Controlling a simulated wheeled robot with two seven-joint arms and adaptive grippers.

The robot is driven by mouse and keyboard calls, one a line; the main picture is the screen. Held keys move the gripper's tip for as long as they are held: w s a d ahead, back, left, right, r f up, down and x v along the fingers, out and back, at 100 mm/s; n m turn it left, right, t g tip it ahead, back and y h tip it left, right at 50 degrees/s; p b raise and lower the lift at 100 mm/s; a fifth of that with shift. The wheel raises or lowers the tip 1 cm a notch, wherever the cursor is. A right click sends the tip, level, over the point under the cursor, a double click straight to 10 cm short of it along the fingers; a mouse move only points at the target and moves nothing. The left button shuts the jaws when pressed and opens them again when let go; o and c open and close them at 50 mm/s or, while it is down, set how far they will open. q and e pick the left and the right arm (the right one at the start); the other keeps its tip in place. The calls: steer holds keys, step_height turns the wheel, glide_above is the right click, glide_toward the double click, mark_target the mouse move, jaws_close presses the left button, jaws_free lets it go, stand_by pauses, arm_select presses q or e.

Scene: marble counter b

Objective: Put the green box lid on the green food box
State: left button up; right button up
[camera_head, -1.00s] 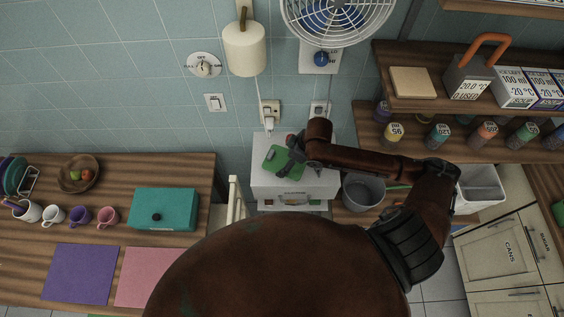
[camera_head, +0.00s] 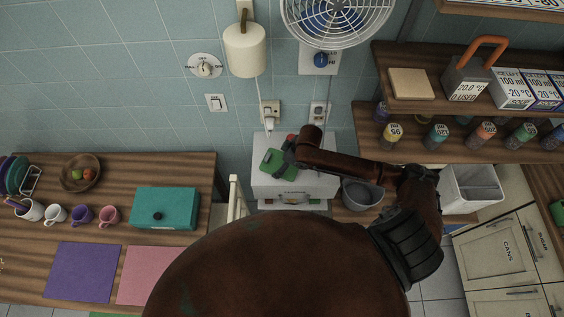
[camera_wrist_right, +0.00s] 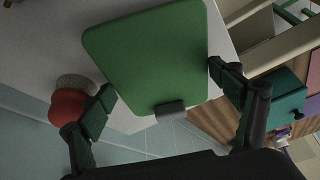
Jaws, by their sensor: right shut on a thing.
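The green box lid (camera_head: 270,165) is a flat, rounded slab over the top of a small white cabinet in the head view. In the right wrist view the lid (camera_wrist_right: 150,55) fills the upper middle, with a grey tab (camera_wrist_right: 170,107) on its near edge. My right gripper (camera_head: 287,155) is shut on the lid; in the wrist view its two dark fingers (camera_wrist_right: 162,88) lie at opposite sides of it. I cannot tell whether the lid touches the white top. I cannot make out the green food box for certain. My left gripper is not in view.
The white cabinet (camera_head: 295,187) stands against the tiled wall. A red object (camera_wrist_right: 68,105) is beside the left finger. A grey bin (camera_head: 362,193) stands right of the cabinet. The left counter holds a teal box (camera_head: 165,208), mugs, a fruit bowl (camera_head: 79,173) and coloured mats.

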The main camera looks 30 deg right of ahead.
steer(key=o, duration=1)
steer(key=shift+o, duration=0.2)
